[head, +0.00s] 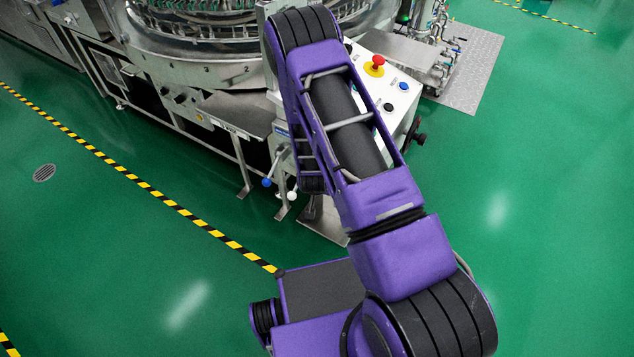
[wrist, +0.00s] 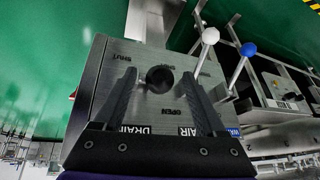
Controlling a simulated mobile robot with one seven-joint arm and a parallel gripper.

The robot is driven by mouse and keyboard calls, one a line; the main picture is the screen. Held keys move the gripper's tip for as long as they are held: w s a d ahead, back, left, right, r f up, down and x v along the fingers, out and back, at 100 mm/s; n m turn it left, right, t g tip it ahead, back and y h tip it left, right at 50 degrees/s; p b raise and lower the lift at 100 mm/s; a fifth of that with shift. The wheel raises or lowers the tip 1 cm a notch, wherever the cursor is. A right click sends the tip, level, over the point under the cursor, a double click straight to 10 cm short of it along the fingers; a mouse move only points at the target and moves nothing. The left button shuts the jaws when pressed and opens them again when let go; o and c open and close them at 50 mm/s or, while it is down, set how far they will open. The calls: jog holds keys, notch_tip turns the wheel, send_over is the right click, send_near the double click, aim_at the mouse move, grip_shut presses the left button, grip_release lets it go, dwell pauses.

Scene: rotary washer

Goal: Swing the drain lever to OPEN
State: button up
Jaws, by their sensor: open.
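The drain lever's black ball knob (wrist: 160,78) shows almost end-on in the wrist view, in front of a grey panel (wrist: 103,75). The panel carries upside-down lettering: SHUT at upper left, OPEN to the lower right of the knob, DRAIN and AIR below. My gripper (wrist: 159,76) is open, one finger on each side of the knob in the picture. I see no contact, and cannot tell how deep the knob lies between the fingers. In the head view my arm hides the gripper and drain lever.
A white-ball lever (wrist: 210,36) and a blue-ball lever (wrist: 248,50) stand close to the right finger. In the head view their white (head: 292,195) and blue (head: 267,183) balls show left of my arm. A red emergency button (head: 377,62) sits on a control box. Green floor is clear around.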

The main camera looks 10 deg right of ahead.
jog(key=v, duration=1.3)
jog(key=shift+s+r+p, duration=0.15)
jog(key=shift+r+p, duration=0.15)
jog(key=shift+p, duration=0.1)
jog(key=shift+a, duration=0.1)
